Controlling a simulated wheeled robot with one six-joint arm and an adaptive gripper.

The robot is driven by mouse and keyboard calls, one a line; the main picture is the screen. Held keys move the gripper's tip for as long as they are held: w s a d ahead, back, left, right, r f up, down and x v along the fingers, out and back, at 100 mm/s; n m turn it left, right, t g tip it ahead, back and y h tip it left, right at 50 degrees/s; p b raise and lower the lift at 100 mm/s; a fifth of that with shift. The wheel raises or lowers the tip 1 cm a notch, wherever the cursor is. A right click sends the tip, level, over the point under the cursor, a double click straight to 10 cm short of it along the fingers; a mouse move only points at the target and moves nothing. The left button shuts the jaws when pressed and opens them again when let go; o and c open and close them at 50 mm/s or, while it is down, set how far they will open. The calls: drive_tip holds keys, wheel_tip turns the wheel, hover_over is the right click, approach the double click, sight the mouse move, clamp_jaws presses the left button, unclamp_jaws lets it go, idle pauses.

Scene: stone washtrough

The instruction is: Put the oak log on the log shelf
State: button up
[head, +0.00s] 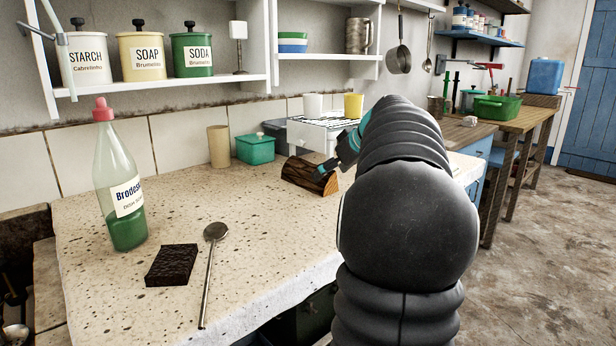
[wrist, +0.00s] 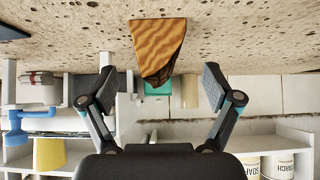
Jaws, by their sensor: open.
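The oak log (head: 303,174), a dark-barked split piece with a pale cut face, lies on the speckled stone worktop. In the wrist view, which is upside down, its wavy-grained orange face (wrist: 158,42) shows between and beyond the finger ends. My gripper (head: 328,168) is at the log's right end in the head view, partly hidden by my arm. In the wrist view my gripper (wrist: 154,88) has its fingers spread wide, with nothing held. Contact with the log cannot be told. I cannot identify the log shelf with certainty.
A teal box (head: 255,149), a tan cup (head: 218,146) and a white rack (head: 315,135) stand behind the log. A bottle (head: 122,185), dark block (head: 171,265) and spoon (head: 211,270) occupy the left. White wall shelves (head: 160,93) hang above. The worktop's front middle is clear.

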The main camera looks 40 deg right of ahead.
drive_tip(key=shift+x, duration=2)
drive_tip(key=shift+s+f, duration=0.1)
drive_tip(key=shift+s, duration=0.05)
clamp_jaws()
wheel_tip(320, 180, up, 10)
drive_tip(key=shift+f+p, duration=0.2)
drive_tip(key=shift+p, duration=0.45)
drive_tip(key=shift+r, duration=0.25)
